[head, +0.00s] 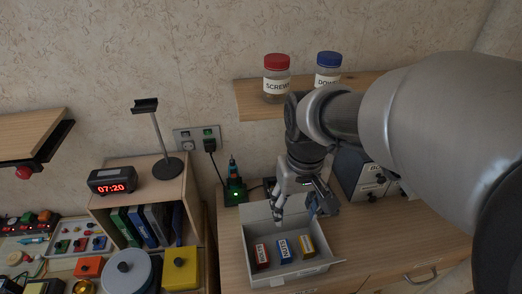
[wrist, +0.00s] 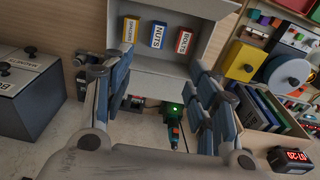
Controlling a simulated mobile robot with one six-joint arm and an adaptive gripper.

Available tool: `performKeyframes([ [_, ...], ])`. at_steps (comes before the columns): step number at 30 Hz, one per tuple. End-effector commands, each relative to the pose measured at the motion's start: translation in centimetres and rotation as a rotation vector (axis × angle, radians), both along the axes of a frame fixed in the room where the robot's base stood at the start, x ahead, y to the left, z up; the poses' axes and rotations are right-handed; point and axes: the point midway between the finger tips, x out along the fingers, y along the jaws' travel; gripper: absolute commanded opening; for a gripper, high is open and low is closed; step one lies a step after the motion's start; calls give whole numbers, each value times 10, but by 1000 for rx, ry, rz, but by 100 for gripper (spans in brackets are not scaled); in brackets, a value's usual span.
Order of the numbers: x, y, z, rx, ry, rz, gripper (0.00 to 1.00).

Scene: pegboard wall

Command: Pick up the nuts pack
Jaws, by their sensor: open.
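The nuts pack (head: 283,249) is a small blue and white box lying in the middle of an open grey box (head: 322,268). In the wrist view the nuts pack (wrist: 159,34) reads NUTS. A red bolts pack (head: 262,255) lies to its left and a yellow pack (head: 307,245) to its right in the head view. My gripper (head: 297,211) is open and empty, above the back part of the grey box. In the wrist view my gripper (wrist: 160,70) has its fingers wide apart, with the packs beyond the fingertips.
A dark grey box (head: 352,172) stands to the right. A shelf (head: 251,101) above holds a red-lidded screws jar (head: 277,80) and a blue-lidded jar (head: 327,72). A cubby with books (head: 148,224) is at left.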

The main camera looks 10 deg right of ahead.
Motion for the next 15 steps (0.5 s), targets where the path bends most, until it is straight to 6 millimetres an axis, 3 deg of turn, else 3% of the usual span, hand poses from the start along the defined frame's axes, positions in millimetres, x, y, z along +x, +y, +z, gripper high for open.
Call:
performKeyframes([
  [3,29,1,-29,-1,96,8,53],
  [6,46,1,-52,-2,153,11,53],
  [15,62,2,-92,-3,224,18,53],
])
